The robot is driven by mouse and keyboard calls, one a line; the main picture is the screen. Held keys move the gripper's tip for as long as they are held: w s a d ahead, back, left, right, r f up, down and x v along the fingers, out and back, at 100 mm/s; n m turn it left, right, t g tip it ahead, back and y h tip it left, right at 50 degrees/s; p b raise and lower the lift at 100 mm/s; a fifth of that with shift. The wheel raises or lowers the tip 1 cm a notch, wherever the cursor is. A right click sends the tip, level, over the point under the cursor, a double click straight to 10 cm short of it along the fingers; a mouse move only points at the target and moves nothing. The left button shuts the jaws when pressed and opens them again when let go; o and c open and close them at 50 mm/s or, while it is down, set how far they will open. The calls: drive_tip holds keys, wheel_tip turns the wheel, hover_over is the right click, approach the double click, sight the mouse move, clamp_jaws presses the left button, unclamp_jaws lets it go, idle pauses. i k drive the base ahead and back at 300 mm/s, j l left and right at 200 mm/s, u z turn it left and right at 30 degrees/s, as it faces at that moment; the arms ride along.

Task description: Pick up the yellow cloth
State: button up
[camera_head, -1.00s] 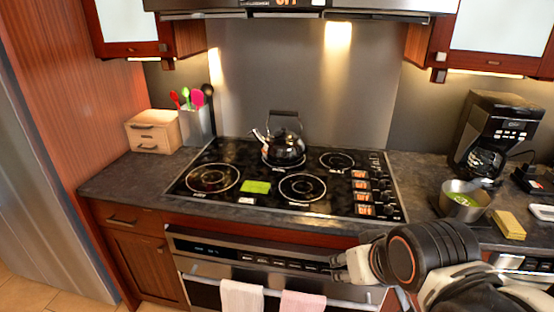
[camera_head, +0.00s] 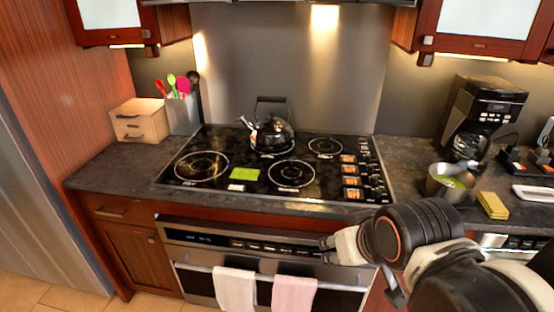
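A small yellow folded block (camera_head: 492,205), which looks like the yellow cloth, lies on the dark counter at the right, in front of the metal pot. A flat yellow-green square (camera_head: 244,174) lies on the stovetop; I cannot tell if it is cloth. My gripper (camera_head: 328,248) is in front of the oven, below the counter edge and left of the yellow block, apart from it. It points left and is seen from the side, small and partly hidden by my arm. Whether its fingers are open is unclear.
A black kettle (camera_head: 271,134) stands on the stovetop (camera_head: 225,196). A metal pot (camera_head: 447,183) with green contents and a coffee maker (camera_head: 482,118) are at the right. White and pink towels (camera_head: 234,290) hang on the oven handle.

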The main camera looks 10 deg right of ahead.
sight(493, 205)
drive_tip(key=z, duration=1.75)
drive_tip(key=i+j+z, duration=0.2)
drive_tip(key=i+z, duration=0.15)
drive_tip(key=i, duration=0.25)
